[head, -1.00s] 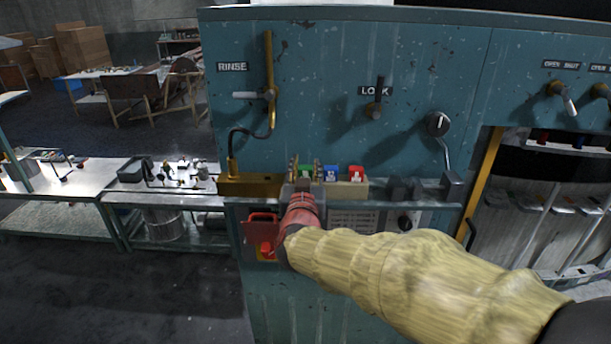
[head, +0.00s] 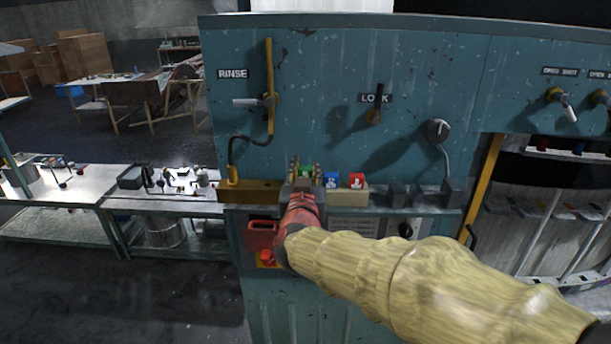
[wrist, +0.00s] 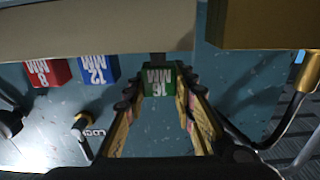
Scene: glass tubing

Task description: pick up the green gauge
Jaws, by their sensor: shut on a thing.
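The green gauge (wrist: 159,82), marked 16 MM, sits between the fingertips of my gripper (wrist: 159,95) in the wrist view. The fingers are closed on its two sides. In the head view my gripper (head: 306,172) is at the left end of the cream gauge block (head: 347,196), with a bit of the green gauge (head: 305,172) showing between the fingers. The blue gauge (head: 331,180) and the red gauge (head: 357,181) stand to its right on the block. My gripper hides the lower part of the green gauge in the head view.
A brass block (head: 248,190) with a dark cable is just left of my gripper. Dark blocks (head: 397,195) stand on the ledge to the right.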

